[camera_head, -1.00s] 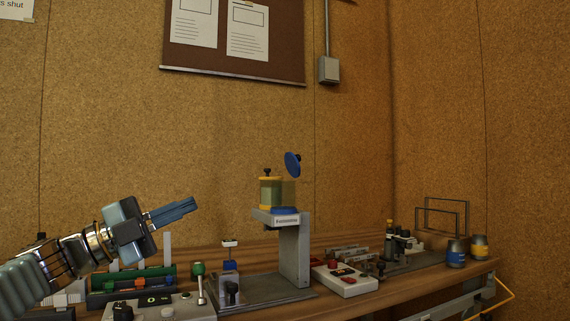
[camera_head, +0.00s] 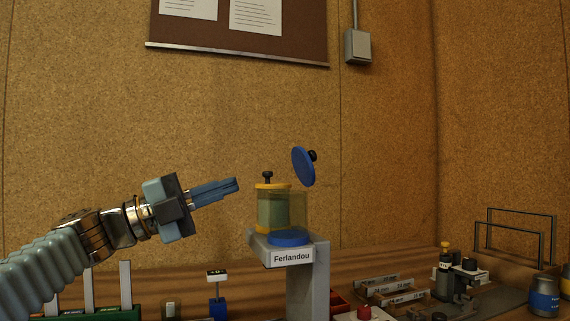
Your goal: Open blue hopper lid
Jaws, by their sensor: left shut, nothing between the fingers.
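The blue hopper lid (camera_head: 302,167) with its black knob (camera_head: 312,155) stands tilted up, nearly on edge, above the right part of the hopper. The hopper (camera_head: 273,209) has a see-through yellowish body on a grey stand labelled "Ferlandou" (camera_head: 293,257). A yellow lid (camera_head: 271,186) with a black knob lies flat on its left part. A blue round part (camera_head: 288,237) is at the hopper's foot. My left gripper (camera_head: 237,185) is shut and empty, left of the yellow lid and apart from it, pointing right. My right gripper is not in view.
On the bench, a small blue-based stand (camera_head: 218,290) is left of the hopper stand. Labelled grey blocks (camera_head: 392,290), a black device (camera_head: 455,275), a wire frame (camera_head: 515,235) and a blue jar (camera_head: 544,297) are to the right. Air above the hopper is clear.

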